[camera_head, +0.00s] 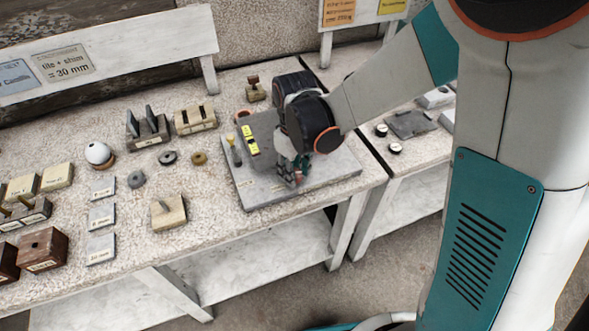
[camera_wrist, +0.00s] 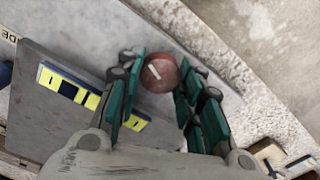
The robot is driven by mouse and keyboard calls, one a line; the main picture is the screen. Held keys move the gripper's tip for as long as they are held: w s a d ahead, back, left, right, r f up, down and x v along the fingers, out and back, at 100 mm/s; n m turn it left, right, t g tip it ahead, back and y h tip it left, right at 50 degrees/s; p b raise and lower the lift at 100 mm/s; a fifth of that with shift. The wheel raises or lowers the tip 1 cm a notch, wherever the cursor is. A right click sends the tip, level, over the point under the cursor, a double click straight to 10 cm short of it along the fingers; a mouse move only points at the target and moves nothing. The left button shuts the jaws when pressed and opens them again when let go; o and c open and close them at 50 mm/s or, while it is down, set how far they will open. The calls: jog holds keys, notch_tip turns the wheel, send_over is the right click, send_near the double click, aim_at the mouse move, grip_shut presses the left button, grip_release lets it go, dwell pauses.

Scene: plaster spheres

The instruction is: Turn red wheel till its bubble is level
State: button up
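The red wheel (camera_wrist: 157,76), a round knob with a white mark, lies between the teal fingertips of my gripper (camera_wrist: 161,70) in the wrist view. One fingertip is close to each side of it; I cannot tell whether they press on it. In the head view my gripper (camera_head: 292,172) points down over the front of the grey plate (camera_head: 262,194), and the red wheel is partly hidden behind it. A yellow level vial (camera_wrist: 67,88) sits on the plate in the wrist view, with another yellow piece partly behind the fingers. No bubble can be made out.
Left of the plate are rings, a wooden block (camera_head: 168,212), a white sphere (camera_head: 98,153) and small labelled cards. The plate's front edge lies near the table edge. A second table (camera_head: 420,150) stands right.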

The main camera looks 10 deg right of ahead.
jog(key=shift+c, duration=0.7)
jog(key=m, duration=0.5)
jog(key=shift+m, duration=0.3)
jog(key=m, duration=0.4)
jog(key=shift+m, duration=0.4)
jog(key=o, duration=0.8)
